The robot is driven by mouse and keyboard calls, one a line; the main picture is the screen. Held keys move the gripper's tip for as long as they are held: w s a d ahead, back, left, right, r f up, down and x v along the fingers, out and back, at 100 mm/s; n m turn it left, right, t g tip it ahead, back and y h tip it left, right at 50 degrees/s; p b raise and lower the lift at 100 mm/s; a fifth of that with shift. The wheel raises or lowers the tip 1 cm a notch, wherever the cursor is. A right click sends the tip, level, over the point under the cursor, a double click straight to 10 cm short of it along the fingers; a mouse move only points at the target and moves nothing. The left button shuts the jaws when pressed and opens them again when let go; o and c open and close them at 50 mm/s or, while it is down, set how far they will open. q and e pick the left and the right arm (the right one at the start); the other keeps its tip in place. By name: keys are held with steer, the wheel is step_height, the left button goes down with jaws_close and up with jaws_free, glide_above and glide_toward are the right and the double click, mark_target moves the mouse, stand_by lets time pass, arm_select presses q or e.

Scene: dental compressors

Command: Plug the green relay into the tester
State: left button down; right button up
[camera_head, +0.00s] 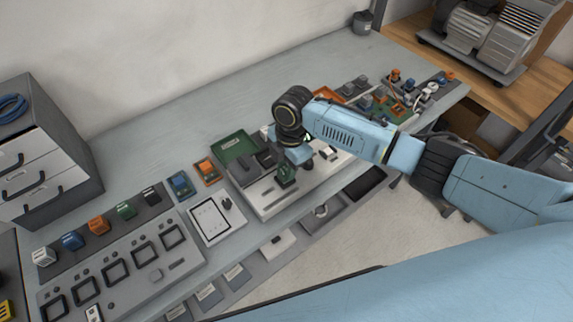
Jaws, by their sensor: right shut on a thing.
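My right arm reaches in from the right. My right gripper (289,162) points down and is shut on a small green relay (286,177). The relay is over the light grey unit (262,205) with a green panel at its back, which looks like the tester. I cannot tell whether the relay touches the unit, and the fingers are partly hidden behind the wrist. Another green block (126,209) stands in a row at the left. My left gripper is not in view.
A grey panel with several square black frames (115,270) lies at the front left. A blue block (180,185) and an orange block (207,170) stand left of the unit, behind a white tablet-like plate (209,220). Small coloured parts crowd the right end.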

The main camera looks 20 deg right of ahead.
steer(key=shift+f, duration=0.1)
steer(key=o, duration=1.4)
steer(key=shift+o, duration=0.2)
step_height(320, 180, up, 7)
steer(key=p, duration=0.7)
steer(key=shift+p, duration=0.3)
